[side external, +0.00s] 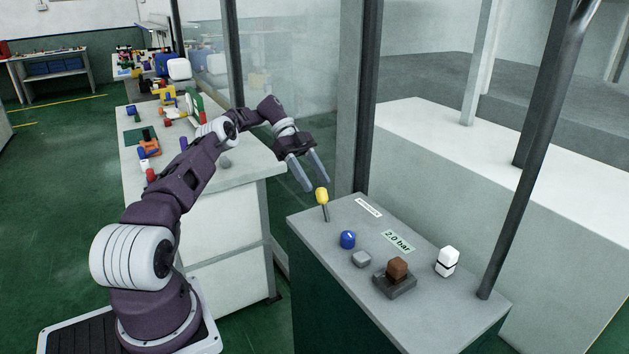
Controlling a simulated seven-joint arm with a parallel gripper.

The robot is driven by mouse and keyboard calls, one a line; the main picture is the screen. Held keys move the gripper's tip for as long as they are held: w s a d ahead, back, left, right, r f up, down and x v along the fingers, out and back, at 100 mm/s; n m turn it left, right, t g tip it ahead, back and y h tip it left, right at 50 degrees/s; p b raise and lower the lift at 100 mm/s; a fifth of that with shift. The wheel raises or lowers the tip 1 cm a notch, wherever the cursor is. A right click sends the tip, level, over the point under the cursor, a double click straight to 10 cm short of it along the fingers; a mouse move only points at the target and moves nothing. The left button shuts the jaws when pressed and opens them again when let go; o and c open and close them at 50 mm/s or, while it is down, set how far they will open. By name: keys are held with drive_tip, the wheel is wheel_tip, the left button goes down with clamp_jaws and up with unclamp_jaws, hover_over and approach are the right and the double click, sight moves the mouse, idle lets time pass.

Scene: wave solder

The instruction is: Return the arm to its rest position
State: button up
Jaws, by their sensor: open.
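My gripper (316,186) hangs at the end of my purple arm, above the back left corner of the grey-topped cabinet (336,246). Its two grey fingers point down and are spread apart, with nothing between them. A yellow-handled tool (322,197) with a thin dark shaft stands upright on the cabinet just below the fingertips. Whether a fingertip touches the yellow handle cannot be told from this view.
Dark posts (366,100) and glass stand behind. A cluttered workbench (225,180) is left.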

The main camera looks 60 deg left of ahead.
drive_tip(key=w+d+r+n+g+y, duration=0.2)
drive_tip(key=d+r+n+y, duration=0.15)
drive_tip(key=d+r, duration=0.9)
drive_tip(key=s+d+r+n+y, duration=0.2)
drive_tip(key=s+d+r+y, duration=0.3)
drive_tip(key=d, duration=0.4)
drive_tip(key=s+d+n+t+y, duration=0.1)
drive_tip(key=s+d+n+t, duration=0.2)
drive_tip(key=s, duration=0.9)
drive_tip(key=s+d+f+n+t, duration=0.1)
drive_tip(key=s+d+n+t, duration=0.2)
drive_tip(key=s, duration=0.9)
drive_tip(key=d+n, duration=0.1)
drive_tip(key=n, duration=0.2)
drive_tip(key=shift+s+f+y, duration=0.25)
drive_tip(key=shift+f+y, duration=0.05)
drive_tip(key=shift+y, duration=0.05)
